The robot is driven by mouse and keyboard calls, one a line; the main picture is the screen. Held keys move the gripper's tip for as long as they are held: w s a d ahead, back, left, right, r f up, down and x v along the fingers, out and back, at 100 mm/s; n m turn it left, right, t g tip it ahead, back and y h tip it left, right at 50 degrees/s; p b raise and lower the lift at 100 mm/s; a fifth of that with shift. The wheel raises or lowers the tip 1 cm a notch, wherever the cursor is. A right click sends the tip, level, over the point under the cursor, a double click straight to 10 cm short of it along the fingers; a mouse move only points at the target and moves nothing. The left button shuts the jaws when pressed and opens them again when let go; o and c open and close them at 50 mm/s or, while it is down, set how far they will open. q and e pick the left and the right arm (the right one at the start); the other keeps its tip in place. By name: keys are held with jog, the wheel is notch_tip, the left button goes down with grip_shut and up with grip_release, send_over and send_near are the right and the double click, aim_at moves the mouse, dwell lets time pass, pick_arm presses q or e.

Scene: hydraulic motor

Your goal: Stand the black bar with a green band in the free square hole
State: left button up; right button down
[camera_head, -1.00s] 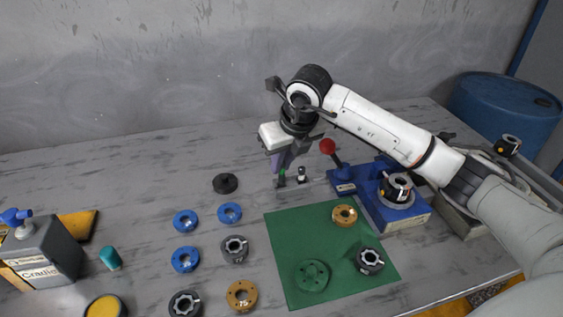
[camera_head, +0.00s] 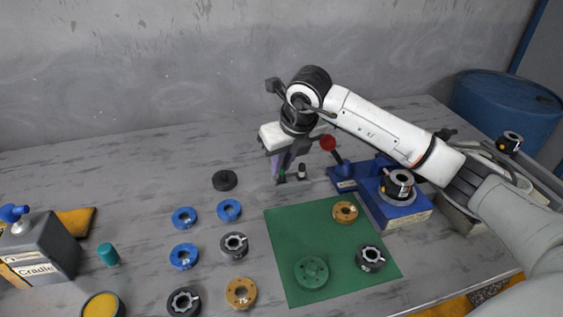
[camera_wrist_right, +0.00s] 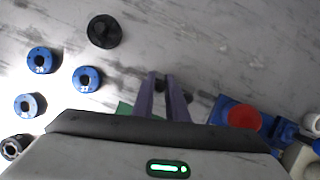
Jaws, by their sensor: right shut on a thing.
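The black bar with a green band (camera_head: 282,175) is small and partly hidden by my right gripper (camera_head: 282,164) in the head view. The gripper's purple fingers are shut on it and point down at the back of the table. A short dark upright piece with a pale band (camera_head: 302,172) stands just right of it. I cannot make out the square hole or whether the bar's lower end is in it. In the right wrist view, the two purple fingers (camera_wrist_right: 163,98) are close together, with a dark patch between and beside them. My left gripper is not in view.
A blue fixture with a red-knobbed lever (camera_head: 328,143) stands right of the gripper. A black disc (camera_head: 225,180) lies left of it. A green mat (camera_head: 285,240) with several parts lies in front, with blue rings (camera_head: 185,218) to its left.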

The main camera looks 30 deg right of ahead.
jog(key=shift+f+b, duration=0.7)
jog(key=shift+f, duration=0.05)
dwell(0.8)
jog(key=c, duration=1.3)
grip_release()
jog(key=shift+r+p, duration=2.25)
jog(key=shift+r, duration=1.3)
